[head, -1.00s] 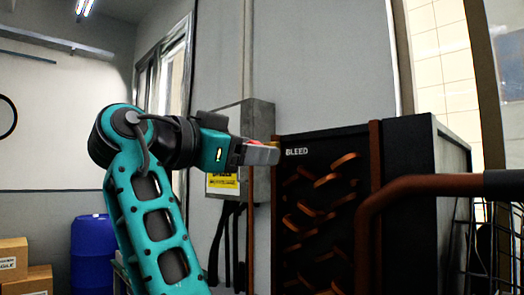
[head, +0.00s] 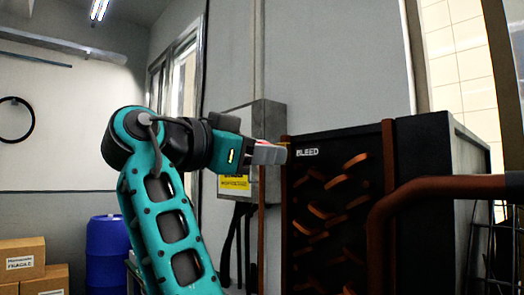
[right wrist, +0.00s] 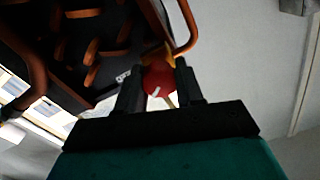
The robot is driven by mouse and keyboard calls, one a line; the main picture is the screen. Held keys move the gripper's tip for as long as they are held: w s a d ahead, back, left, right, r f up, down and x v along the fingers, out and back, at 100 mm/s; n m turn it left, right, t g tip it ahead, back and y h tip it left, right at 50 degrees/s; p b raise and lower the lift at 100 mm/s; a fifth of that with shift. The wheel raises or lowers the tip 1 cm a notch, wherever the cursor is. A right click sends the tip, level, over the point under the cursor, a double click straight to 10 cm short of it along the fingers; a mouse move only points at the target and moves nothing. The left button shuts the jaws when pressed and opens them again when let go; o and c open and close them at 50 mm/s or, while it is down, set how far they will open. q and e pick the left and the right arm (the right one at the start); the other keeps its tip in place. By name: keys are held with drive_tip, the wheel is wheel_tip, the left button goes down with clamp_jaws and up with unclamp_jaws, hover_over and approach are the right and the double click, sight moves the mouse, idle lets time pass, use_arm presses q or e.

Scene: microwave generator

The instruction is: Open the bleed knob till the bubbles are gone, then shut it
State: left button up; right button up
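A round red bleed knob (right wrist: 158,80) with a small pale mark shows in the right wrist view, in front of a yellow part. My right gripper (head: 271,154) is at the upper left edge of the black unit (head: 430,165), just left of its white BLEED label (head: 307,152). In the right wrist view the two dark fingers of my right gripper (right wrist: 160,68) sit against both sides of the red knob. In the head view the fingers hide most of the knob. No bubbles can be made out. My left gripper is not in view.
Copper-coloured pipes (head: 340,185) cross the unit's front, and a thick brown pipe (head: 400,195) stands out at the right. A grey wall box (head: 262,112) is just behind the gripper. A blue barrel (head: 107,250) and cardboard boxes (head: 25,262) stand at the left.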

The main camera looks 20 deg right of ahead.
drive_tip(key=shift+r, duration=0.1)
drive_tip(key=c, duration=0.4)
drive_tip(key=shift+o, duration=0.2)
drive_tip(key=shift+n, duration=0.3)
drive_tip(key=n, duration=0.2)
drive_tip(key=shift+r+n, duration=0.1)
drive_tip(key=shift+n, duration=0.3)
drive_tip(key=n, duration=0.3)
drive_tip(key=shift+n, duration=0.4)
drive_tip(key=n, duration=0.4)
drive_tip(key=shift+w, duration=0.1)
drive_tip(key=shift+n, duration=2.7)
